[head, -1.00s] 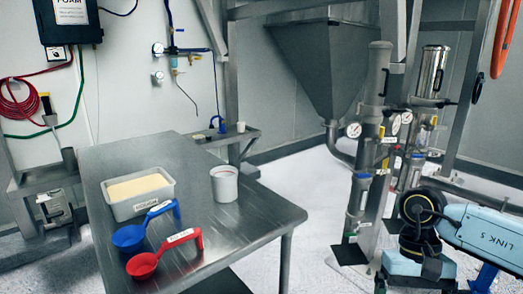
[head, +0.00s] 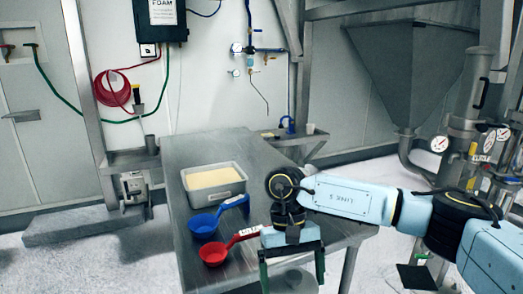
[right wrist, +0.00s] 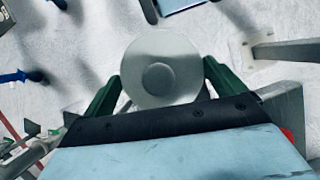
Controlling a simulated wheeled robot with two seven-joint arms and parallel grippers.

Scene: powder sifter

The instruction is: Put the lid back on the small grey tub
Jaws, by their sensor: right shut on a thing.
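My right gripper (head: 292,272) hangs by the table's near right edge, fingers down. In the right wrist view its green fingers (right wrist: 161,84) are shut on a round pale grey lid (right wrist: 160,47) with a central knob. The lid is only dimly visible in the head view (head: 294,281). The small grey tub is not visible now; my right arm covers the part of the table where it stood. My left gripper is not in view.
The steel table (head: 255,160) carries a rectangular container of pale powder (head: 215,198), a blue scoop (head: 204,224) and a red scoop (head: 214,254). Wall shelf and pipes stand behind. The table's back part is clear.

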